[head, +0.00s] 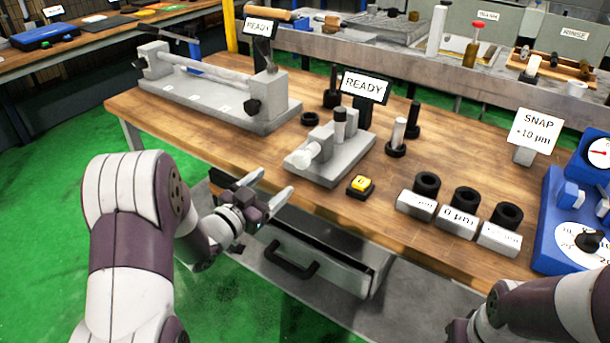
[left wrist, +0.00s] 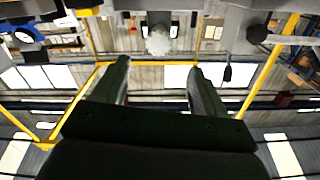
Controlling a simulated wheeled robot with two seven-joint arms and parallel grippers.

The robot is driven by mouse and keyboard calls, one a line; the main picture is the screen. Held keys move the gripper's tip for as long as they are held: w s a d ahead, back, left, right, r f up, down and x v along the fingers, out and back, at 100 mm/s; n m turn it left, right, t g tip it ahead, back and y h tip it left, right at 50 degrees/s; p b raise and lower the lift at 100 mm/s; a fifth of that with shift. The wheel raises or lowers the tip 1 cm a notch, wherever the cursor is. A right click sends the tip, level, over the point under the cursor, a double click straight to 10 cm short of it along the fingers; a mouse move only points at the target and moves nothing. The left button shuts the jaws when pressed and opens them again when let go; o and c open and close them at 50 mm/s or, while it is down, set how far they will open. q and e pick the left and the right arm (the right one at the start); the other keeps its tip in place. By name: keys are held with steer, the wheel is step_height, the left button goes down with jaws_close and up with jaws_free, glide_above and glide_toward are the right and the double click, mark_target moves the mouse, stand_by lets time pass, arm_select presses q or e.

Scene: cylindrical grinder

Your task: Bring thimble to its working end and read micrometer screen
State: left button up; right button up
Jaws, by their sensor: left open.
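The bench micrometer (head: 352,163) is a grey block device on the wooden bench. Its white, rounded thimble (head: 306,154) points toward the bench's front left; it also shows in the left wrist view (left wrist: 158,43), ahead of and between my fingers. The micrometer screen (head: 365,86) stands behind it and reads READY. My left gripper (head: 272,186) is open and empty at the bench's front edge, short of the thimble and not touching it. It also shows in the left wrist view (left wrist: 157,66). Only part of my right arm shows at bottom right.
A yellow button (head: 361,185) sits just right of the micrometer. Black rings on labelled blocks (head: 458,211) stand farther right, before a blue gauge (head: 575,225). A longer grey fixture (head: 220,95) stands back left. A drawer (head: 320,255) juts out below the bench.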

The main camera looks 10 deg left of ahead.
mark_target(298, 162)
arm_select(q)
steer(key=x, duration=1.1)
steer(key=shift+w+d, duration=0.25)
steer(key=shift+w, duration=0.05)
steer(key=shift+b, duration=0.35)
steer(key=c, duration=1)
